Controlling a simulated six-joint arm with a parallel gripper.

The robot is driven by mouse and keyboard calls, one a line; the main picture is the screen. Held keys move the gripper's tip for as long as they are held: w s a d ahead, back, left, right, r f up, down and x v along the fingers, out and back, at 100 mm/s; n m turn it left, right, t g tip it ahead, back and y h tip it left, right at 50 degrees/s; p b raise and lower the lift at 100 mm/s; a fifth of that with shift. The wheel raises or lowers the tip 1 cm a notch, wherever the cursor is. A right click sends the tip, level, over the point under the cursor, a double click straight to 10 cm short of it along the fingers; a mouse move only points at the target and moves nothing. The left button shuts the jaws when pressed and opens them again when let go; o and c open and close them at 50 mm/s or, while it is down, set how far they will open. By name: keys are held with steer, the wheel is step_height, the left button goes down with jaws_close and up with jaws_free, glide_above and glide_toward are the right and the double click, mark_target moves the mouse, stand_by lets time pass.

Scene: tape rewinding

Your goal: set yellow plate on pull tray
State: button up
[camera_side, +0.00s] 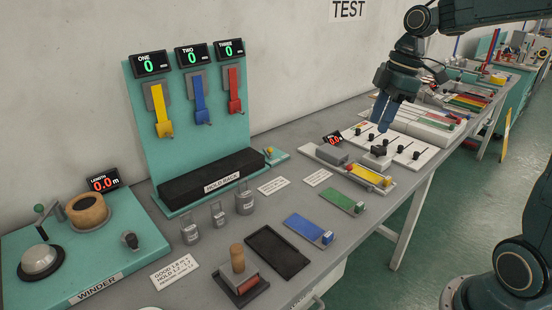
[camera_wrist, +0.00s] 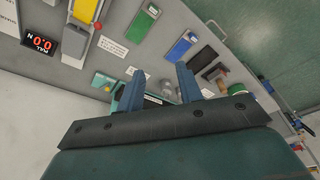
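The yellow plate (camera_side: 367,175) lies lengthwise in a long grey-rimmed holder (camera_side: 346,169), in front of a grey block. A shallow black tray (camera_side: 278,252) lies empty on the bench; I cannot tell from the frames which of these is the pull tray. My gripper (camera_side: 386,109) hangs high above the bench, behind the yellow plate. In the wrist view its two fingers (camera_wrist: 161,86) are apart with nothing held.
The green plate (camera_side: 337,200) and blue plate (camera_side: 308,228) lie between the yellow plate and the black tray. A wooden-handled block (camera_side: 238,265) and several ringed weights (camera_side: 218,214) stand further left. A row of black knobs (camera_side: 382,139) is below my gripper.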

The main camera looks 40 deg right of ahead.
steer(key=s+a+m+t+h, duration=0.1)
steer(key=s+a+m+t, duration=0.1)
steer(key=s+a+m, duration=0.3)
steer(key=s+a+m+t+h, duration=0.1)
steer(key=s+a+m, duration=0.4)
steer(key=s, duration=0.7)
steer(key=shift+a+f+t, duration=0.3)
steer(key=shift+a+t, duration=0.1)
steer(key=shift+a, duration=0.15)
steer(key=shift+w, duration=0.1)
